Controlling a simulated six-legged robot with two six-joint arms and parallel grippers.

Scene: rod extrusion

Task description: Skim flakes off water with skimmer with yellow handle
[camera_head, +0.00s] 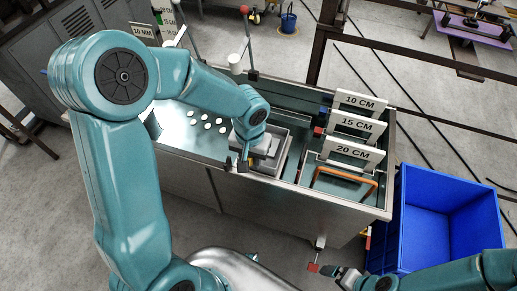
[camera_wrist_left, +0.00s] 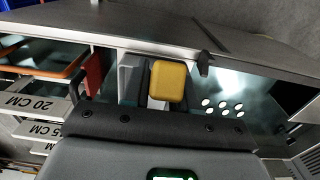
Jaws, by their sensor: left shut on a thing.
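My left gripper (camera_head: 247,158) is over the middle of the long metal tank. It is shut on the yellow handle of the skimmer (camera_wrist_left: 168,80), which shows as a yellow block in the left wrist view. The rest of the skimmer is hidden by the gripper. Several white round flakes (camera_head: 207,123) lie on the shiny water surface (camera_head: 176,133) in the tank's left part, left of my gripper. They also show in the left wrist view (camera_wrist_left: 222,107). My right gripper (camera_head: 340,274) is low at the bottom right, and its opening is unclear.
A grey box (camera_head: 277,141) sits in the tank's middle, close to my left gripper. White signs marked 10, 15 and 20 CM (camera_head: 352,151) stand at its right, beside an orange frame (camera_head: 345,174). A blue crate (camera_head: 412,215) stands on the floor at right.

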